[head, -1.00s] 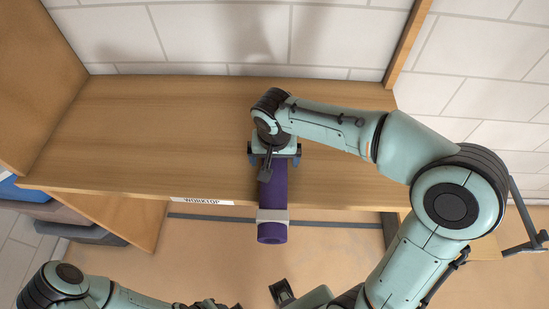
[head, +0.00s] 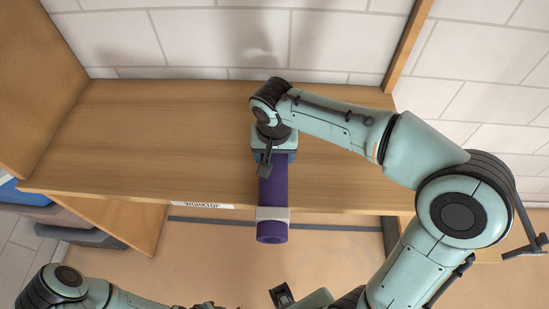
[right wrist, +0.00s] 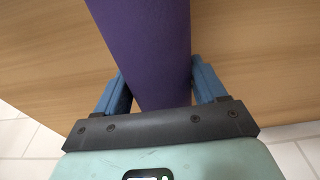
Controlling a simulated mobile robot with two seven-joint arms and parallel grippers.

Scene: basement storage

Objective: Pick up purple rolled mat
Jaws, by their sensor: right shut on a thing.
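The purple rolled mat (head: 273,190) lies on the wooden worktop (head: 150,135), its near end with a light grey band (head: 272,214) sticking out past the front edge. My right gripper (head: 273,157) is above the mat, pointing down, with its fingers closed on the mat's sides. In the right wrist view the mat (right wrist: 150,45) passes between the two blue fingers (right wrist: 160,90). The mat's far end is hidden under my gripper and wrist. My left arm shows at the lower left, but its fingertips do not show.
A white-tiled wall (head: 190,35) stands behind the worktop. Wooden side panels bound it at left and right. Stacked bins (head: 75,235) stand at the lower left. A label reading WORKTOP (head: 202,205) is on the front edge. The worktop left of the mat is clear.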

